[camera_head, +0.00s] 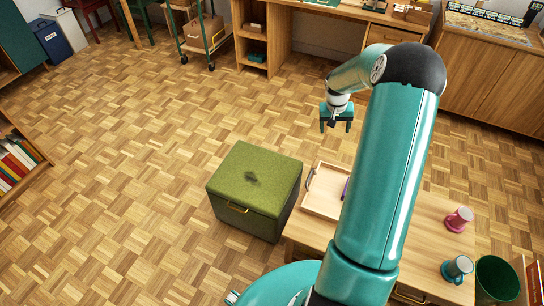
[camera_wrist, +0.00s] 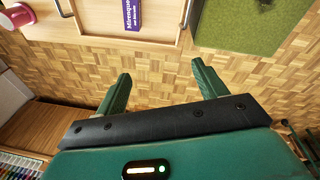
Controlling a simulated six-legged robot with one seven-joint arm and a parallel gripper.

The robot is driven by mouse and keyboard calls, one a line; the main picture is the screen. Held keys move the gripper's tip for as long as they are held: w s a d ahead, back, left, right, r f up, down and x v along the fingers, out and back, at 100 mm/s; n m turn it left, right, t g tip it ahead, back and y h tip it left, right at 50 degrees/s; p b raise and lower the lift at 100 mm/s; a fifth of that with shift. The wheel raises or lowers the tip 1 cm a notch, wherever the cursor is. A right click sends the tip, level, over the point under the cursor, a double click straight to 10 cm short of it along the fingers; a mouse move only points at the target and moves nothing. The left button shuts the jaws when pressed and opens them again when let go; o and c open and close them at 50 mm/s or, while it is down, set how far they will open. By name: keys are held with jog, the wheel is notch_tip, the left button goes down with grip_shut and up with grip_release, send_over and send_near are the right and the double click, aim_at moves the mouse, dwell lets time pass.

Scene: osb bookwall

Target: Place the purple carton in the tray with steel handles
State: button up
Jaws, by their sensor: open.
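The purple carton (camera_wrist: 133,14), with white lettering, appears to lie inside the wooden tray (camera_wrist: 92,24), between its two dark metal handles. In the head view the tray (camera_head: 322,203) sits on a low wooden table, one handle showing at its left side. Only a sliver of the carton (camera_head: 346,189) shows there; my arm hides the rest. My gripper (camera_head: 336,130) is in the air beyond the tray, apart from the carton. In the wrist view its two fingers (camera_wrist: 161,75) are spread, with only floor visible between them.
A green storage ottoman (camera_head: 240,168) stands left of the table (camera_head: 425,215). A pink mug (camera_head: 459,219) and a teal mug (camera_head: 457,268) stand at the table's right. Open parquet floor lies left; a desk (camera_head: 320,20) stands behind.

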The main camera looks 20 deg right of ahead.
jog(key=s+a+r+n+t+h, duration=0.1)
jog(key=s+a+r+n, duration=0.15)
jog(key=a+r, duration=0.8)
jog(key=s+a+r+n+t, duration=0.1)
jog(key=s+a+r, duration=0.2)
jog(key=a+r, duration=0.7)
jog(key=s+a+r+n+t+y, duration=0.1)
jog(key=s+a+r, duration=0.2)
jog(key=s+a, duration=0.4)
jog(key=s+a+r+n+t+y, duration=0.1)
jog(key=s+a+r, duration=0.3)
jog(key=s+a, duration=0.4)
jog(key=s+t, duration=0.1)
jog(key=s, duration=0.3)
jog(key=shift+r+y, duration=0.2)
jog(key=shift+y, duration=0.2)
jog(key=shift+n, duration=0.25)
jog(key=c, duration=0.8)
jog(key=shift+o, duration=0.2)
jog(key=shift+w+d, duration=0.1)
jog(key=shift+d, duration=0.05)
